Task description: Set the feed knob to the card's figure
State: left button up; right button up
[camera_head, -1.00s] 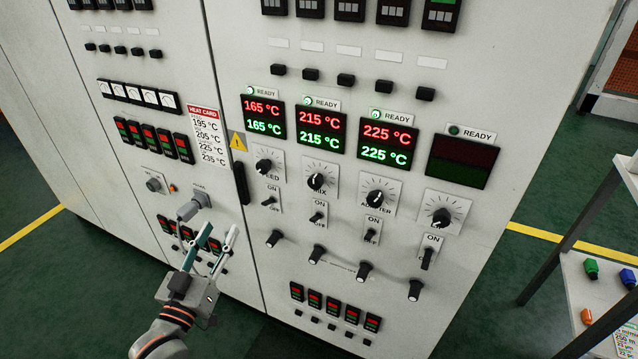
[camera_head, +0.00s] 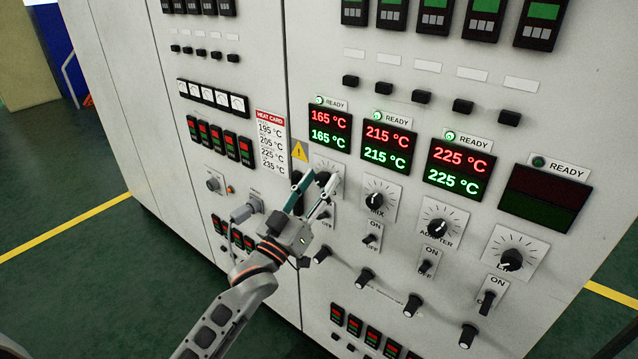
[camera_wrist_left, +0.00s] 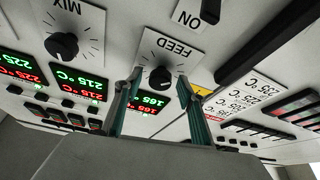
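The feed knob (camera_wrist_left: 160,77) is a black round knob on a white dial plate marked FEED, upside down in the left wrist view. In the head view, its dial plate (camera_head: 327,166) is partly hidden by my left gripper (camera_head: 323,177). In the left wrist view, this gripper (camera_wrist_left: 159,76) is open, one finger each side of the knob; contact cannot be told. The feed display (camera_head: 330,127) reads 165 °C in red and green. The heat card (camera_head: 272,146) lists 195, 205, 225 and 235 °C; its row names are unreadable. My right gripper is out of view.
To the right are the mix knob (camera_head: 375,200), the adapter knob (camera_head: 436,229) and a further knob (camera_head: 511,260), with switches below. Displays read 215 °C (camera_head: 387,146) and 225 °C (camera_head: 458,169); the last display (camera_head: 545,197) is dark. A black handle stands close left of the feed dial.

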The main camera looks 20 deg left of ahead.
pick_arm(q)
jog(key=c, duration=1.1)
jog(key=shift+c, duration=0.2)
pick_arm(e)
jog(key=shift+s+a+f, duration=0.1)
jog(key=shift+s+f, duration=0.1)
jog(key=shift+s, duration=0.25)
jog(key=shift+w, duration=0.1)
